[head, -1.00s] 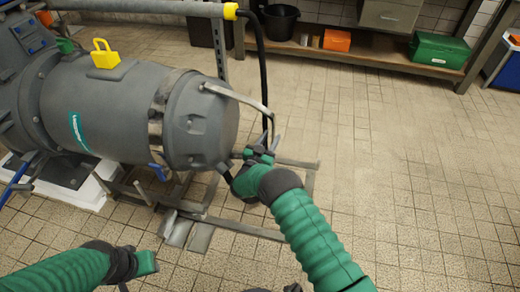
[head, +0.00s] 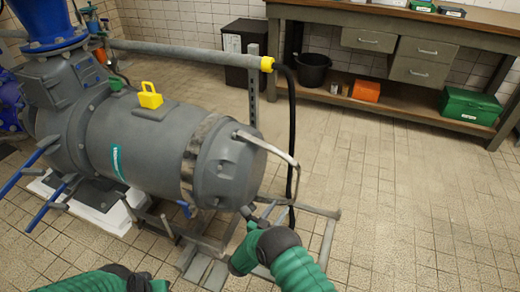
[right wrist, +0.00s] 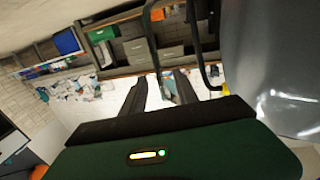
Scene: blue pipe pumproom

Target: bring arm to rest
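My right arm comes in from the bottom of the head view. Its gripper (head: 258,216) is in front of the pump's rounded end, close to the bent grey handle; I cannot tell whether it touches. In the right wrist view the two dark fingers of this gripper (right wrist: 160,84) stand apart with nothing between them. My left gripper (head: 142,281) is at the bottom edge of the head view, partly cut off, and its fingers cannot be made out. The big grey pump (head: 150,140) lies on its frame, with the bent grey handle (head: 270,146) at its end.
A yellow padlock (head: 150,98) sits on top of the pump. A grey pipe (head: 180,50) with a yellow end and a hanging black hose (head: 291,130) is behind. A workbench (head: 400,20) holds a green toolbox (head: 470,105) on its lower shelf. Tiled floor on the right is clear.

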